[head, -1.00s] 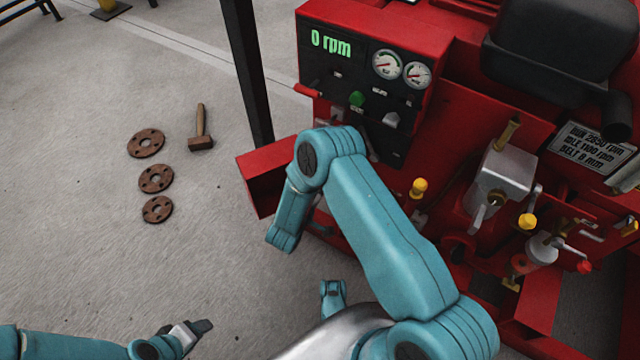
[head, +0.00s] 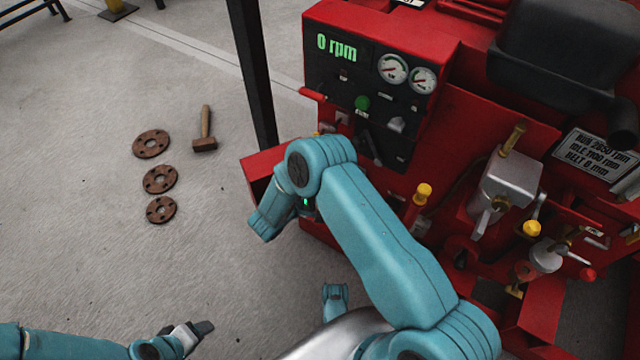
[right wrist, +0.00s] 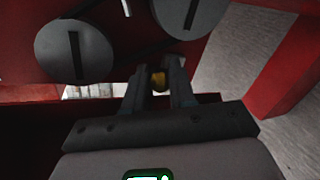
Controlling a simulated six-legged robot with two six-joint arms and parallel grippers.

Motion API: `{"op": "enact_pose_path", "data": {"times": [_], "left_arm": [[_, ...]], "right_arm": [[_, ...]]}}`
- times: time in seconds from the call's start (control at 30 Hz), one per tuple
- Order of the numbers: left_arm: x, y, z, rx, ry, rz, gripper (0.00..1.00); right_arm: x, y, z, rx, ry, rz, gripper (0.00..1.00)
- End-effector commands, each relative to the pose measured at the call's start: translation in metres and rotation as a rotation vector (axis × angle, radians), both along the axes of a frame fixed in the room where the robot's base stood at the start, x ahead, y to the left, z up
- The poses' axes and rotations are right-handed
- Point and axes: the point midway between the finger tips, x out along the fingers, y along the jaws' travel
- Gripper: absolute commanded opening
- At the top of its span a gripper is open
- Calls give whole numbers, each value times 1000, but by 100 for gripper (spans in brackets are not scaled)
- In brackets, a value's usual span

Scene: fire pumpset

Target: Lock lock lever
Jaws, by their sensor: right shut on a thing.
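In the right wrist view, my right gripper (right wrist: 160,85) is shut on a small yellow piece (right wrist: 159,82) between its fingertips. I cannot tell for certain that this piece is the lock lever. Two round dark grey discs with slots (right wrist: 74,51) are on the red surface just beyond the fingers. In the head view, my right arm bends down in front of the red pumpset (head: 447,110), and its gripper is hidden behind the forearm. My left gripper (head: 203,329) is low at the left over the floor, apart from everything; its jaw gap is unclear.
Yellow-knobbed levers (head: 423,193) and a grey metal housing (head: 506,182) stand to the right. A black post (head: 252,75), a hammer (head: 205,130) and rusty discs (head: 160,179) are left. The left floor is mostly free.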

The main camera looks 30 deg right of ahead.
Motion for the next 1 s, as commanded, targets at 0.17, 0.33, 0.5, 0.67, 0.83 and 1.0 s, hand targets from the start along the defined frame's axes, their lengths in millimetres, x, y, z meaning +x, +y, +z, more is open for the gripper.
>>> {"op": "enact_pose_path", "data": {"times": [0.17,0.33,0.5,0.67,0.83,1.0], "left_arm": [[0,0,0,0,0,0,61],[0,0,0,0,0,0,61],[0,0,0,0,0,0,61],[0,0,0,0,0,0,61],[0,0,0,0,0,0,61],[0,0,0,0,0,0,61]], "right_arm": [[5,1,2,-28,56,4,0],[6,1,2,-41,88,5,0],[6,2,2,-46,97,5,0],[6,2,2,-45,97,6,0],[7,2,2,-45,96,6,34],[5,2,1,-44,100,4,46]]}}
